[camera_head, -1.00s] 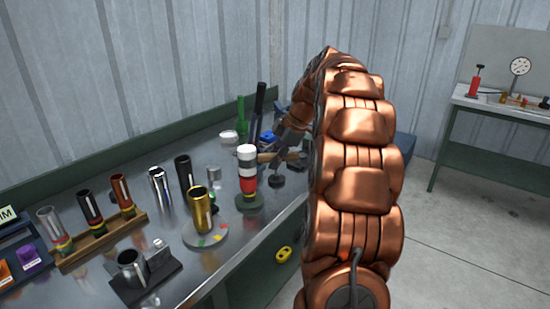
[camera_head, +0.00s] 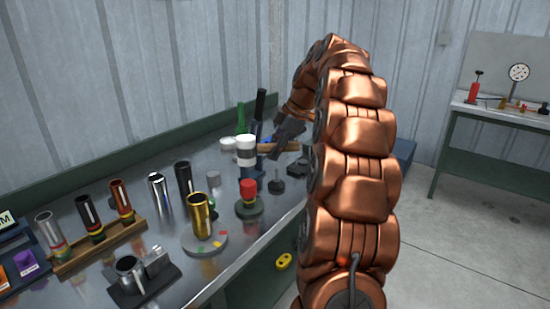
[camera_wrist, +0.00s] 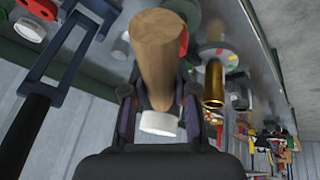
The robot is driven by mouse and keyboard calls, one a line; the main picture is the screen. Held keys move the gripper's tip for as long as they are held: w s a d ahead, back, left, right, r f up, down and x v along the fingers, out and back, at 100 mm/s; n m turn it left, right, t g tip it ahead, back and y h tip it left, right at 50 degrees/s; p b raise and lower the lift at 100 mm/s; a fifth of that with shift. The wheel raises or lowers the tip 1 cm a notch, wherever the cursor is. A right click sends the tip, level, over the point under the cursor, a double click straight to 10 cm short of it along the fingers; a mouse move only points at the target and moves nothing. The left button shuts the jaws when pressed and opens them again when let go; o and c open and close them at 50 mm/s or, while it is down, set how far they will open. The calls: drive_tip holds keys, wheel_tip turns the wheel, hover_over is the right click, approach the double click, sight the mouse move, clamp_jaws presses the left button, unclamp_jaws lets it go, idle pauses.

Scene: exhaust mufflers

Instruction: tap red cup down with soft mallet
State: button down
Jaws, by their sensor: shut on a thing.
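The red cup (camera_head: 248,188) stands upright on a round dark green base (camera_head: 250,208) near the front edge of the bench. The soft mallet (camera_head: 246,146) has a white head with a grey band and a wooden handle. Its head is above the red cup, with a small gap between them. My gripper (camera_head: 280,143) is shut on the wooden handle, right of the head.
A gold cup (camera_head: 201,212) stands on a round grey plate (camera_head: 206,243) left of the red cup. A wooden rack (camera_head: 100,247) with several tubes lies further left. A dark-based knob (camera_head: 276,186) stands close right. Dark and green upright handles (camera_head: 259,108) rise behind.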

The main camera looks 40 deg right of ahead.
drive_tip(key=shift+r, duration=0.55)
drive_tip(key=shift+f, duration=0.15)
wheel_tip(320, 180, down, 7)
drive_tip(key=b, duration=0.6)
drive_tip(key=shift+r+p, duration=1.2)
drive_tip(key=shift+r, duration=2.1)
drive_tip(key=shift+f, duration=0.15)
